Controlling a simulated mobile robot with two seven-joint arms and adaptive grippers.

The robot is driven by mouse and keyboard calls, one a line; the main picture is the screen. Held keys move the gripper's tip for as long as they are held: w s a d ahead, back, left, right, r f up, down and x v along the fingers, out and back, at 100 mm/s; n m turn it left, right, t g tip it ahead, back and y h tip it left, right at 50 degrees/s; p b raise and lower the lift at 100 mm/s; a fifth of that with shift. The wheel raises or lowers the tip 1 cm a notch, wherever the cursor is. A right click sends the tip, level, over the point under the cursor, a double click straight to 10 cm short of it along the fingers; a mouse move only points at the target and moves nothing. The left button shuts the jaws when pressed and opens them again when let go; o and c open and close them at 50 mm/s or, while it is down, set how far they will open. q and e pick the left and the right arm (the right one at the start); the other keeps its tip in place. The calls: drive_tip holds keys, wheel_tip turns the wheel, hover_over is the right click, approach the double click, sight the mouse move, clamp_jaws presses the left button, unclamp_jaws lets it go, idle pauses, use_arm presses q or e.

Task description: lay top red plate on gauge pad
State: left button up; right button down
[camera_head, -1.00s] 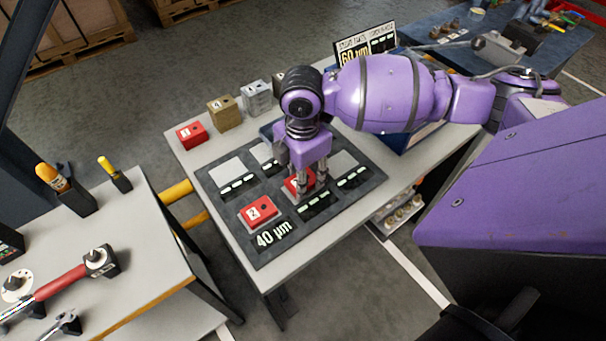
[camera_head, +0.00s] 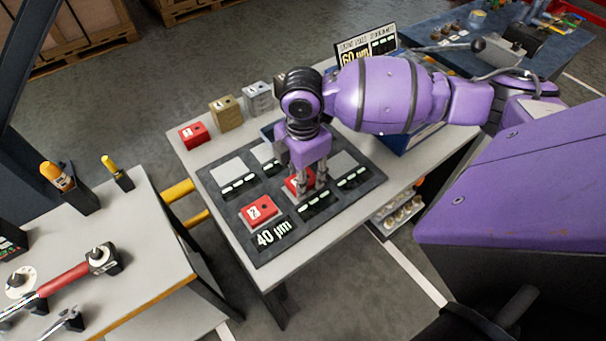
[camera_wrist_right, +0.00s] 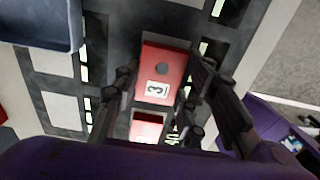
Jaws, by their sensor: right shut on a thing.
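My right gripper (camera_head: 311,187) points down over the dark gauge mat (camera_head: 238,253) and is shut on a red plate (camera_head: 291,184). In the right wrist view this red plate (camera_wrist_right: 165,62) shows a dark round spot and a "3", with the fingers on both sides of it. It is low at a pad in the front row; the fingers partly hide it, and I cannot tell whether it touches the pad. Another red plate (camera_head: 258,211), marked "2", lies on the pad to the left. A third red block (camera_head: 193,135) stands at the table's back left. My left gripper is not in view.
A brown block (camera_head: 225,112) and a grey block (camera_head: 257,98) stand beside the third red block. Bare pale pads (camera_head: 227,172) show in the mat's back row. A blue bin (camera_wrist_right: 40,22) shows in the right wrist view. A tool bench (camera_head: 140,240) stands at left.

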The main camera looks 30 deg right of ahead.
drive_tip(key=shift+f, duration=0.4)
drive_tip(key=shift+f, duration=0.3)
drive_tip(key=c, duration=1)
unclamp_jaws()
wheel_tip(320, 180, up, 12)
